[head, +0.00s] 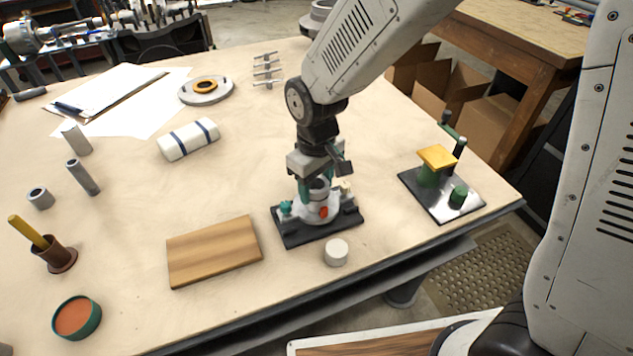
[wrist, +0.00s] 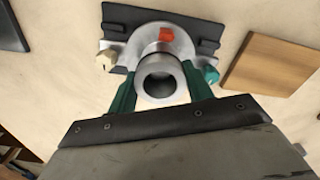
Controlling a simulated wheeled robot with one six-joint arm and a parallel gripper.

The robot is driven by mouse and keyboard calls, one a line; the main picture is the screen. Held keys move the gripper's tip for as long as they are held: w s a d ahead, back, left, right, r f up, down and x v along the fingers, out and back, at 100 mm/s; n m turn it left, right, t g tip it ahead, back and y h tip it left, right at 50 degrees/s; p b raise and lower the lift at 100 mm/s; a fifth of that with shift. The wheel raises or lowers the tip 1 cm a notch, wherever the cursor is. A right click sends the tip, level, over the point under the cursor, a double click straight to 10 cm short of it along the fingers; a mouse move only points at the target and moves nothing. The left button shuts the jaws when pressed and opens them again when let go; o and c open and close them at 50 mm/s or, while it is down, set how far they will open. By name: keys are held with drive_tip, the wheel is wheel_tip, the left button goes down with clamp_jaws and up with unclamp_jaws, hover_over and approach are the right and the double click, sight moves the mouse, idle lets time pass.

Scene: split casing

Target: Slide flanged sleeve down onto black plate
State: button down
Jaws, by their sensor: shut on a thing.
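The black plate (head: 292,236) lies flat on the table, and its dark edge also shows in the wrist view (wrist: 120,15). The flanged sleeve (wrist: 162,76) is a grey metal tube with a wide round flange, and I look into its open bore from above. My gripper (head: 316,190) is over the plate, with its green fingers (wrist: 158,92) on both sides of the sleeve, shut on it. An orange-red mark (wrist: 166,34) is on the flange or beside it. A teal knob (wrist: 211,75) and a cream knob (wrist: 105,60) stand at either side. Any gap under the flange is hidden.
A wooden board (head: 214,252) lies left of the plate, and a small white cylinder (head: 336,252) stands just in front. A dark plate with green posts and a yellow block (head: 437,156) is to the right. The table between the board and the white roll (head: 188,139) is clear.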

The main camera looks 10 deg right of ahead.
drive_tip(key=shift+f, duration=0.4)
drive_tip(key=c, duration=0.5)
unclamp_jaws()
drive_tip(key=shift+r, duration=2.5)
